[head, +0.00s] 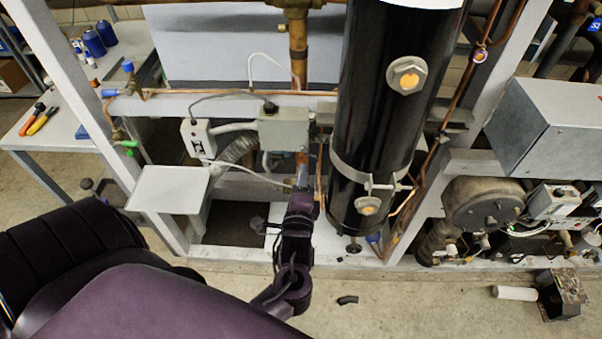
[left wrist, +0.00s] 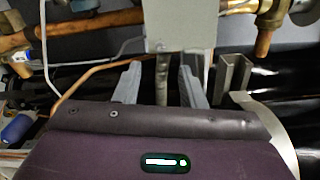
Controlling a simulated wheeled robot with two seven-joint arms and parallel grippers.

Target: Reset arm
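My left arm comes in from the lower left of the head view, its dark purple wrist upright in front of the rack. My left gripper (head: 303,180) is just below a grey junction box (head: 283,130), left of the tall black cylinder (head: 385,100). In the left wrist view, the two grey fingers of the left gripper (left wrist: 160,78) stand apart. A thin grey conduit (left wrist: 162,80) shows in the gap between them, below the grey box (left wrist: 180,25). I cannot tell how deep the conduit lies relative to the fingertips. The fingers hold nothing visible. My right gripper is not in view.
Copper pipes (head: 299,45), a white cable (head: 240,170) and a small switch box (head: 197,140) surround the gripper. A grey rack post (head: 95,120) stands left. A side table (head: 60,130) holds pliers (head: 40,122). Open floor (head: 400,305) lies in front.

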